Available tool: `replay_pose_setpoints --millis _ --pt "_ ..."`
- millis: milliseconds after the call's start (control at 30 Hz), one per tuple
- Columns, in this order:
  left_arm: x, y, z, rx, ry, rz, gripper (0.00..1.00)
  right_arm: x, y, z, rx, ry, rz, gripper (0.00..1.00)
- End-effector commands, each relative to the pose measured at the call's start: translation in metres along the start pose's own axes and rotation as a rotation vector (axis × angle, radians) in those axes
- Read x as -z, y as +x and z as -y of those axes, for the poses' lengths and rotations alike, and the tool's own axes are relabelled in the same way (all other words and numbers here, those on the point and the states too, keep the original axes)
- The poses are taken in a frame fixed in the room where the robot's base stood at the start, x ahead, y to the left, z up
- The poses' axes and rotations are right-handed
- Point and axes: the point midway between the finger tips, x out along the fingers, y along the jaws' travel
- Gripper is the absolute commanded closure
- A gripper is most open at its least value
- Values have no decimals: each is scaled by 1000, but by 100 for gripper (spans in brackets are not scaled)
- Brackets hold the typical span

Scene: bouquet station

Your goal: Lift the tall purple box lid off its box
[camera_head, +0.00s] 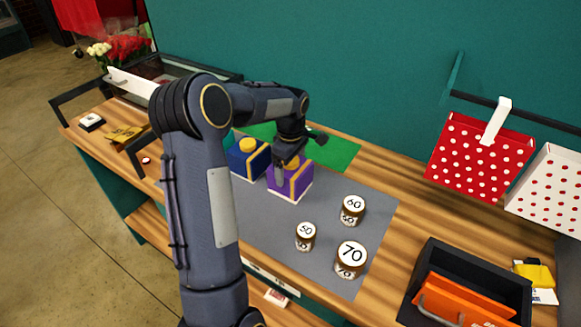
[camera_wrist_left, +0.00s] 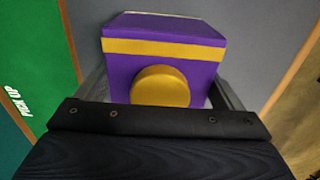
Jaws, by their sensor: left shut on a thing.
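The purple box lid (camera_head: 297,183) has a gold band and a round gold knob, and stands on the grey mat with a pale strip along its lower edge. My left gripper (camera_head: 287,170) reaches down over it from above. In the left wrist view the lid (camera_wrist_left: 160,72) sits between the two fingers, which are shut on its sides, with the gold knob (camera_wrist_left: 160,87) facing the camera. The lid looks level; I cannot tell whether there is a gap under it. My right gripper is not in view.
A blue box (camera_head: 248,160) with a gold knob stands close to the left. Jars marked 50 (camera_head: 306,236), 60 (camera_head: 352,210) and 70 (camera_head: 350,258) stand in front and to the right. A dark bin (camera_head: 432,252) holds orange items. Bare mat lies right of the purple box.

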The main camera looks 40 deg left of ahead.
Motion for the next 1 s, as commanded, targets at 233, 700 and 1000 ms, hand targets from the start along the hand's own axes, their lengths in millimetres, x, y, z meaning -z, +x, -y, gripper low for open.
replay_pose_setpoints --millis 233,700,1000 --pt "-3 -38 6 -2 2 -2 34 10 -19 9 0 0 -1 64" --pt "-40 -107 91 -3 2 0 34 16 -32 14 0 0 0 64" --pt "-55 -123 125 -2 1 0 34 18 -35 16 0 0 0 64"
